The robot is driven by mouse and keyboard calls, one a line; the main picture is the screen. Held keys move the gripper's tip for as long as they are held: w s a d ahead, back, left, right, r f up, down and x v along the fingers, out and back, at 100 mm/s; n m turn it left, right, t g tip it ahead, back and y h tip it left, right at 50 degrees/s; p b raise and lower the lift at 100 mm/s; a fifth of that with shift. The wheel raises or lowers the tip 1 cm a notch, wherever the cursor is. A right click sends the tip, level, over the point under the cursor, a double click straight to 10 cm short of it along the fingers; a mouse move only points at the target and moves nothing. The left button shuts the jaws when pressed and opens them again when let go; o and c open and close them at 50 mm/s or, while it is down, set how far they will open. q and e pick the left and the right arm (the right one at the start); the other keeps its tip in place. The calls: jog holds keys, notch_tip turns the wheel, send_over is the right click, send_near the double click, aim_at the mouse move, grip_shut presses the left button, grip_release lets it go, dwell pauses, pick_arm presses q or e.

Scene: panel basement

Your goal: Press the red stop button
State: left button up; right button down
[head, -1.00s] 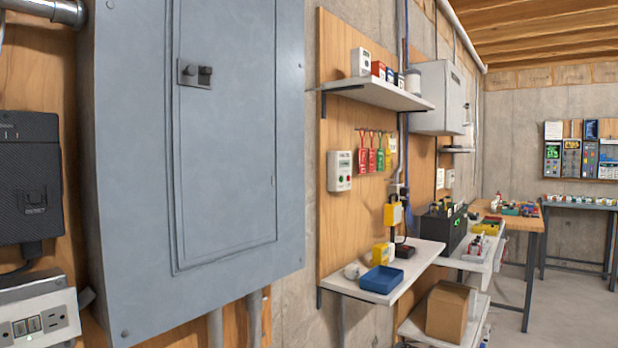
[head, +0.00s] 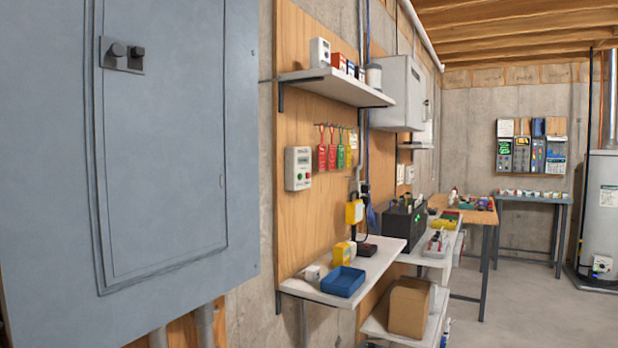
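A small white control box (head: 298,168) is mounted on the wooden wall panel, left of the hanging tags. It has a green button and a small red spot on its front, too small to tell clearly whether the red one is a stop button. Neither of my grippers shows in the head view.
A shelf (head: 370,270) with a blue tray (head: 343,281) juts from the wall below the control box. An upper shelf (head: 335,86) holds small boxes. A cardboard box (head: 409,306) sits lower. A water heater (head: 602,220) stands far right. The floor at lower right is clear.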

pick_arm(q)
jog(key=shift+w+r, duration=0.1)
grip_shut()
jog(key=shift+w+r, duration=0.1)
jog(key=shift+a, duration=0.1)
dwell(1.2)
